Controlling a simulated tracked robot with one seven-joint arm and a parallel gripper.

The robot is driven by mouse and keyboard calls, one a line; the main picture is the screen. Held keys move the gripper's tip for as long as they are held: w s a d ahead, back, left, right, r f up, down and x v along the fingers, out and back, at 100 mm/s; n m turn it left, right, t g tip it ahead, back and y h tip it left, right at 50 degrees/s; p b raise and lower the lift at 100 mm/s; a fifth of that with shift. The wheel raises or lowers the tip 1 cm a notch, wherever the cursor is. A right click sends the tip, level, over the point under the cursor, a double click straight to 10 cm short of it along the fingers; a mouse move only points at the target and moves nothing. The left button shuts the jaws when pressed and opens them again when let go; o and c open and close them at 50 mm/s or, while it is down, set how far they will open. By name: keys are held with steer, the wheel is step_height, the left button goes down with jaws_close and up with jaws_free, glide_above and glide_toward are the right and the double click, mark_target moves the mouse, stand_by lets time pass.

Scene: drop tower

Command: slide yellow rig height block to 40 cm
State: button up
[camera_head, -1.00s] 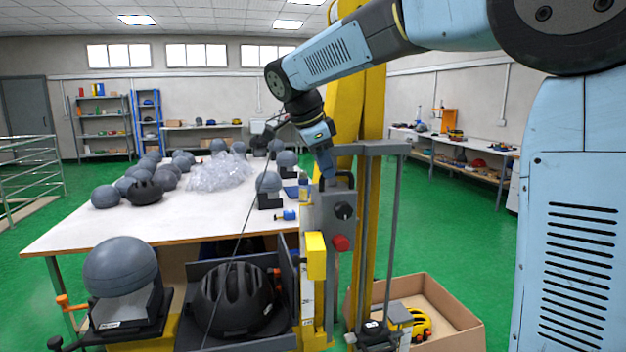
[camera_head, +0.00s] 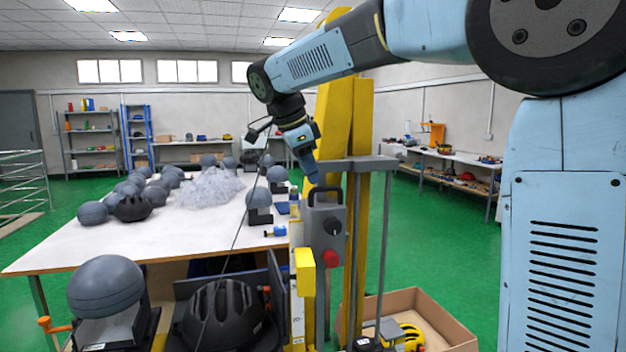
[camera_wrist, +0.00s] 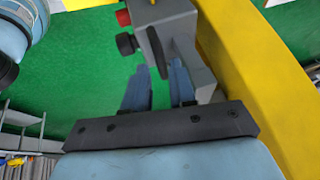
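The yellow height block (camera_head: 305,265) sits on a pale upright scale (camera_head: 297,318) at the front of the drop tower, left of the grey control box (camera_head: 323,225). The scale's markings are too small to read. My gripper (camera_head: 312,178) is above the block, close to the top of the control box and its black handle. In the wrist view the gripper (camera_wrist: 160,70) has its two fingers apart, with nothing held between them. The control box's handle (camera_wrist: 157,48) shows just beyond the fingertips; I cannot tell whether they touch. I cannot make out the block in the wrist view.
The yellow tower column (camera_head: 360,120) and a grey frame post (camera_head: 380,250) stand right of the box. A black helmet (camera_head: 225,312) and a grey headform (camera_head: 105,287) are at front left. An open carton (camera_head: 440,320) is at lower right. A white table (camera_head: 150,235) lies behind.

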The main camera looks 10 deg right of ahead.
steer(key=v, duration=1)
steer(key=shift+r, duration=0.3)
steer(key=shift+s, duration=0.15)
steer(key=s+d+f+n+t+y, duration=0.2)
steer(key=s+d+f+n+y, duration=0.2)
steer(key=s+d+f+n, duration=1.2)
steer(key=s+d+f, duration=0.4)
steer(key=s+f, duration=0.3)
steer(key=shift+s+d+t, duration=0.25)
steer(key=shift+d+t, duration=0.05)
stand_by(0.7)
